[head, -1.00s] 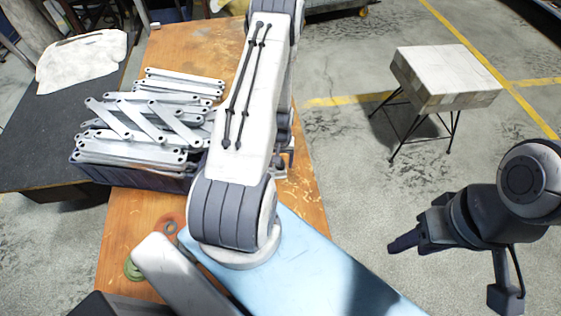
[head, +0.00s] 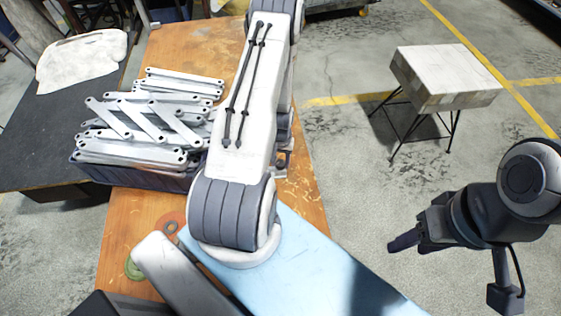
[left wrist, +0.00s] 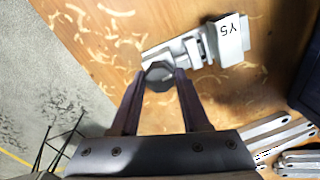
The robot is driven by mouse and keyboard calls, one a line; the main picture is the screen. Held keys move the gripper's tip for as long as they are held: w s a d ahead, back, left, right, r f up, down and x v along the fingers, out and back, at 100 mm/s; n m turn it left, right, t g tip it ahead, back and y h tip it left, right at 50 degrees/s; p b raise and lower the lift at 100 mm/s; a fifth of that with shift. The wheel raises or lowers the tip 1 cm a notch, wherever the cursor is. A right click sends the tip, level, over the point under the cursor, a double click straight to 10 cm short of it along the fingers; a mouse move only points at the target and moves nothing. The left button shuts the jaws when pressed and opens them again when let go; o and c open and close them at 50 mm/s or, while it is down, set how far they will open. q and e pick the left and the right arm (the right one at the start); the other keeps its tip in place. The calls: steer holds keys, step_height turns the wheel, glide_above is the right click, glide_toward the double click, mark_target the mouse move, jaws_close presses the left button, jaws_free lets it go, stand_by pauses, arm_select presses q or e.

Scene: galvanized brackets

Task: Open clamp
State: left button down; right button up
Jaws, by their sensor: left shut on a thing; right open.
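The clamp (left wrist: 195,50) is a grey metal vise-like tool on the wooden table, with a white tag marked "Y5" beside its jaws. Its dark faceted knob (left wrist: 159,74) faces me. My left gripper (left wrist: 159,80) is shut on this knob in the left wrist view, one finger on each side of it. In the head view my own left arm hides the left gripper and most of the clamp. My right gripper (head: 405,242) is open and empty over the floor at the right, far from the clamp.
A dark crate (head: 135,174) of several galvanized brackets (head: 150,120) stands at the table's left edge. A stool (head: 445,78) stands on the floor at the right. A green ring (head: 133,268) lies near the table's front.

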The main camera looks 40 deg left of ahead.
arm_select(q)
steer(key=n, duration=0.1)
steer(key=n+b, duration=0.1)
steer(key=shift+f+n, duration=0.25)
steer(key=shift+n, duration=0.15)
steer(key=n, duration=0.2)
steer(key=shift+r+n, duration=0.3)
steer(key=n, duration=1)
steer(key=c, duration=0.6)
jaws_free()
steer(key=shift+n, duration=0.3)
steer(key=shift+o, duration=0.2)
steer(key=shift+r+p, duration=0.1)
steer(key=shift+p, duration=0.2)
